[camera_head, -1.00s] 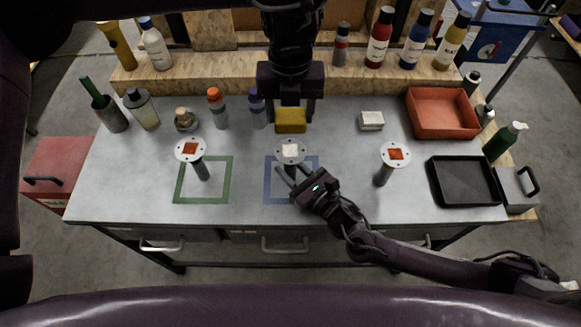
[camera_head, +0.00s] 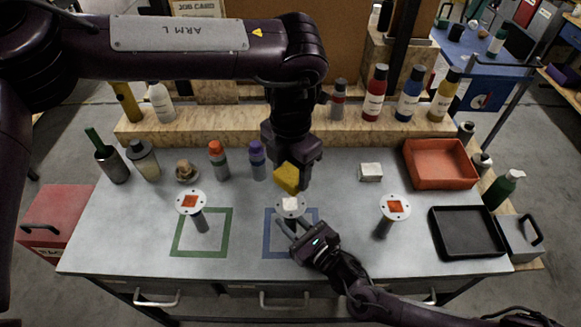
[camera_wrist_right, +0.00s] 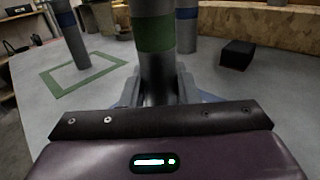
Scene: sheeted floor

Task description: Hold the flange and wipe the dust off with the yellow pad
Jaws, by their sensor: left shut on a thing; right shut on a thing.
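The middle flange (camera_head: 285,212) is a pale disc on a grey stem, standing at the blue square outline, with a whitish patch (camera_head: 291,203) on top. My right gripper (camera_head: 291,229) is shut on its stem; the right wrist view shows the stem (camera_wrist_right: 156,70) with a green band between the fingers. My left gripper (camera_head: 290,168) points down and is shut on the yellow pad (camera_head: 286,179). The pad is tilted, right above the back of the flange; I cannot tell whether they touch.
Two similar flanges with orange-red patches stand at left (camera_head: 191,203) and right (camera_head: 396,207). Bottles line the back. A white block (camera_head: 370,172), an orange bin (camera_head: 410,149) and a black tray (camera_head: 440,212) are to the right. The front of the table is mostly clear.

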